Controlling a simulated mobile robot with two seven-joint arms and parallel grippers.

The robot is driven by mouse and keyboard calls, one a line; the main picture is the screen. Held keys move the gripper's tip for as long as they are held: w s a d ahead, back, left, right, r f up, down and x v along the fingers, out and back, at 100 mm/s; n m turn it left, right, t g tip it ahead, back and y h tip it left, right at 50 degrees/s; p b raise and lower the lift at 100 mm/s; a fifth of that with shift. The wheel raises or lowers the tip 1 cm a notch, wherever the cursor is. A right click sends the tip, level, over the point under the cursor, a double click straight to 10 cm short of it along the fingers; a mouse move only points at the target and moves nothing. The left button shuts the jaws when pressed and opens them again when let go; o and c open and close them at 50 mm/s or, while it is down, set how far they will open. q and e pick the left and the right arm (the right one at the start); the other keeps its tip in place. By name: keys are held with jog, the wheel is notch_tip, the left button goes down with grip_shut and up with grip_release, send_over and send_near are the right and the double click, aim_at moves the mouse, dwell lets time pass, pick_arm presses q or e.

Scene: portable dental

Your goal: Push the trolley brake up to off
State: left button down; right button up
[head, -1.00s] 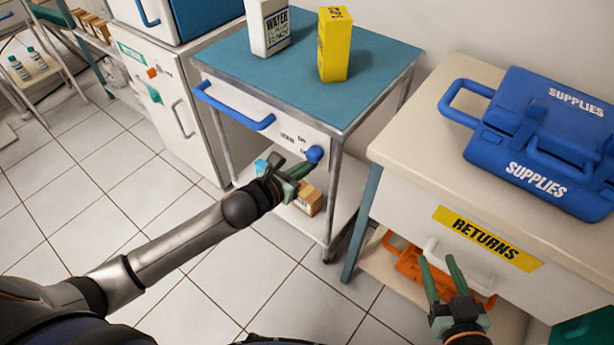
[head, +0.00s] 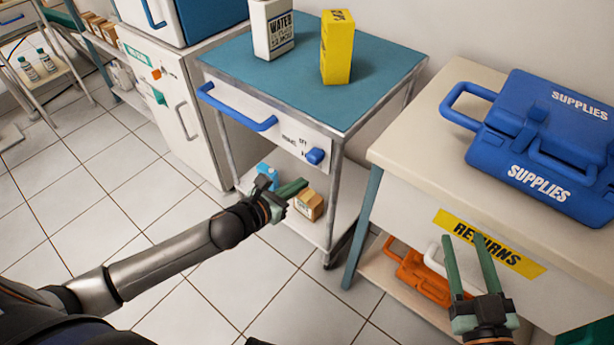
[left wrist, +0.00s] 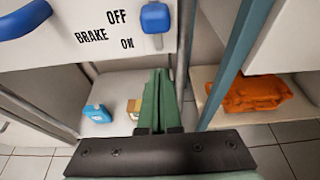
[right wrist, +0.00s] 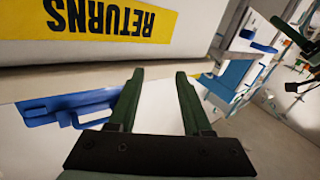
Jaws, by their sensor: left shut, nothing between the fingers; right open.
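The trolley (head: 375,90) has a teal top and a white front panel marked BRAKE, OFF and ON. Its blue brake knob (head: 315,157) sits at the panel's right end. In the left wrist view the knob (left wrist: 155,17) is level with OFF, with a pale stem below it. My left gripper (head: 303,184) is shut and empty, below the knob and apart from it; its fingers (left wrist: 158,75) point toward the trolley's lower shelf. My right gripper (head: 467,238) is open and empty in front of the RETURNS drawer.
A blue handle (head: 235,108) runs along the trolley's front. A white WATER box (head: 272,28) and a yellow box (head: 337,45) stand on top. Small boxes (head: 308,204) sit on the lower shelf. The counter with a blue SUPPLIES case (head: 540,140) stands to the right.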

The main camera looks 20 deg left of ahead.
pick_arm(q)
jog(key=p+v, duration=0.1)
jog(key=v, duration=0.5)
pick_arm(e)
notch_tip(320, 180, down, 8)
jog(key=s+m+g+h, duration=0.1)
jog(key=g, duration=0.2)
jog(key=shift+s+d, duration=0.15)
jog(key=shift+s, duration=0.15)
pick_arm(q)
jog(key=shift+s, duration=0.15)
